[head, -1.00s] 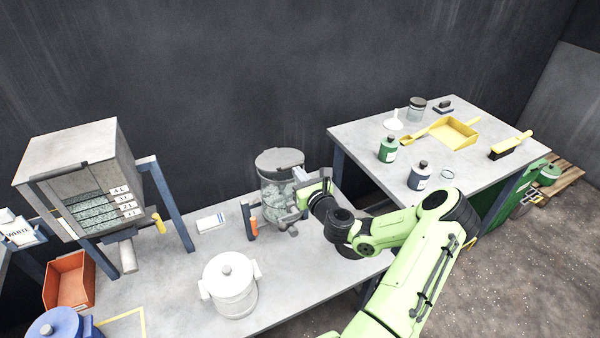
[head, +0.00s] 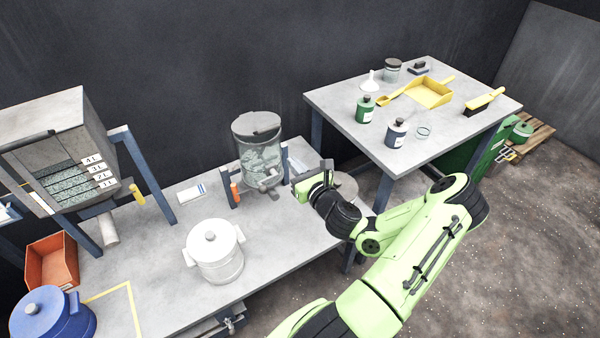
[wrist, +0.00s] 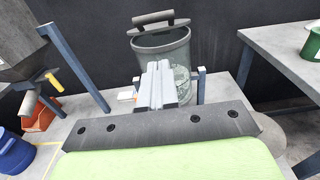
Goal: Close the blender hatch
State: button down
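The blender is a clear, upright vessel (head: 262,160) holding pale grey-green pieces, on the grey bench between blue posts. Its grey hatch (head: 256,122) is at the top.
A white lidded pot (head: 215,255) stands front left of the blender. An orange-handled part (head: 235,192) is beside the vessel. A hopper (head: 60,150) stands at left. The right table (head: 340,100) carries bottles, a yellow dustpan and a brush. Bench space left of the blender is mostly clear.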

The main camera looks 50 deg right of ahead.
jog(key=shift+v, duration=1.1)
